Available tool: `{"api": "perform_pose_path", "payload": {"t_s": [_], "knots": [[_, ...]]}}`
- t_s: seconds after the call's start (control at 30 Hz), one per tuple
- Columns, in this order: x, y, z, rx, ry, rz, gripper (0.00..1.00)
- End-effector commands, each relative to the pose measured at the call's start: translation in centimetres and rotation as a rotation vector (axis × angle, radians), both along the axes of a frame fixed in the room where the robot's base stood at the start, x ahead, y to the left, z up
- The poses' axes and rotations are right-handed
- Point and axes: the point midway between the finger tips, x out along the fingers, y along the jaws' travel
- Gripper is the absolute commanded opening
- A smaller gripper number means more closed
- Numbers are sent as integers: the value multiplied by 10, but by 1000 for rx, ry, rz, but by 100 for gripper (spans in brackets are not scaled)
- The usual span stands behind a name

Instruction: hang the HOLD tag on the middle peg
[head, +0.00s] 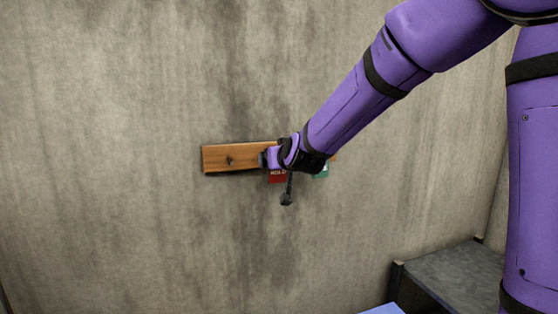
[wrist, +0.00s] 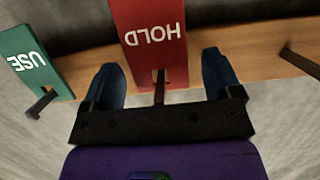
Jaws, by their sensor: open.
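The red HOLD tag (wrist: 155,45) hangs on the middle peg (wrist: 159,88) of the wooden board, with the peg passing through the tag near its edge in the wrist view, where the lettering is upside down. My gripper (wrist: 160,66) is open, with one blue finger on each side of the tag and a gap to each. In the head view my gripper (head: 270,159) is at the board and partly covers the red tag (head: 277,176).
The wooden board (head: 218,158) is on a stained concrete wall. The peg (wrist: 300,62) at the right there is bare. A grey surface (head: 455,275) stands low at the right.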

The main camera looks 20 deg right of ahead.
Motion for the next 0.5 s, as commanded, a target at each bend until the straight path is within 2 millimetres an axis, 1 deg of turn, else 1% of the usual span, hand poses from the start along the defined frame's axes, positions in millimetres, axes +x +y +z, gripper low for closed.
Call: {"api": "perform_pose_path", "payload": {"t_s": [0.13,0.23,0.5], "knots": [[-7,0,3,-1,-1,1,84],[-17,0,6,0,-2,1,84],[-60,0,20,1,-3,1,84]]}}
